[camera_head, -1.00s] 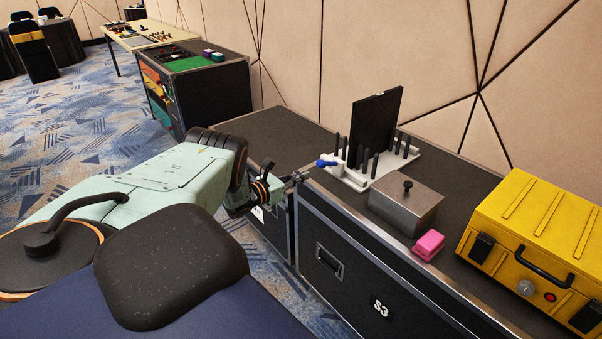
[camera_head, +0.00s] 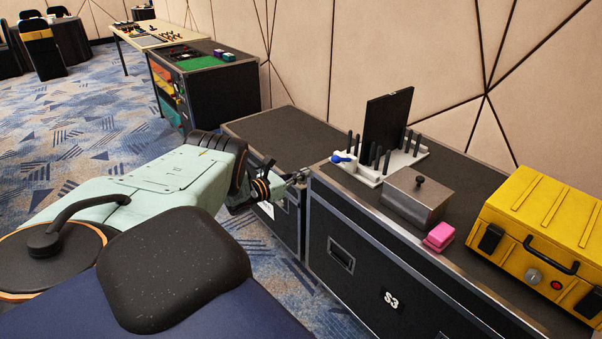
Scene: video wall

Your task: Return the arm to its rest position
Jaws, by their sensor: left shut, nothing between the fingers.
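My left arm, pale green with black joints, comes in from the left. My left gripper (camera_head: 302,175) is small in view, beside the near left corner of the black flight case (camera_head: 375,262) marked S3. It is shut and empty. Whether it touches the case edge I cannot tell. My right gripper is out of view.
On the case stand a white rack (camera_head: 408,158) with black pegs and a dark panel (camera_head: 388,118), a blue-handled item (camera_head: 341,158), a metal box (camera_head: 416,196), a pink block (camera_head: 439,237) and a yellow case (camera_head: 540,235). A lower case (camera_head: 280,130) adjoins it.

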